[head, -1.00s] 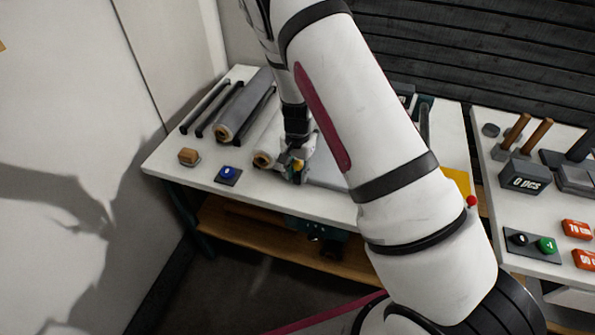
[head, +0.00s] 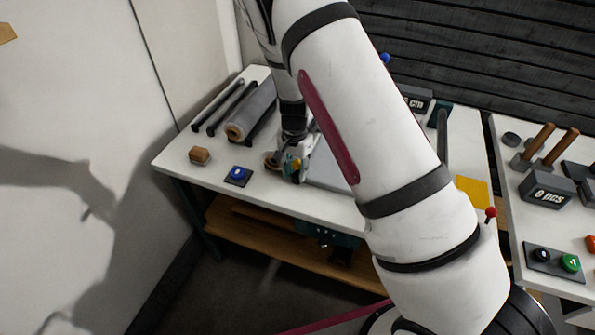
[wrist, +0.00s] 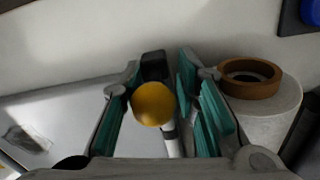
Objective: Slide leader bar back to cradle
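In the wrist view a yellow round knob (wrist: 153,104) sits between the teal-padded fingers of my gripper (wrist: 155,90). A thin pale bar (wrist: 172,140) runs below the knob, and a black block (wrist: 154,66) stands behind it. The knob nearly fills the gap, but I cannot tell whether the pads press on it. The same roll (wrist: 268,112) is right of the fingers in the wrist view. My arm hides much of the bar; no cradle is clearly identifiable.
A grey roll (head: 250,112) and dark rails (head: 216,104) lie at the table's back left. A wooden block (head: 199,156) and a blue button (head: 238,174) are near the front edge. A grey plate (head: 328,172) lies right of the gripper.

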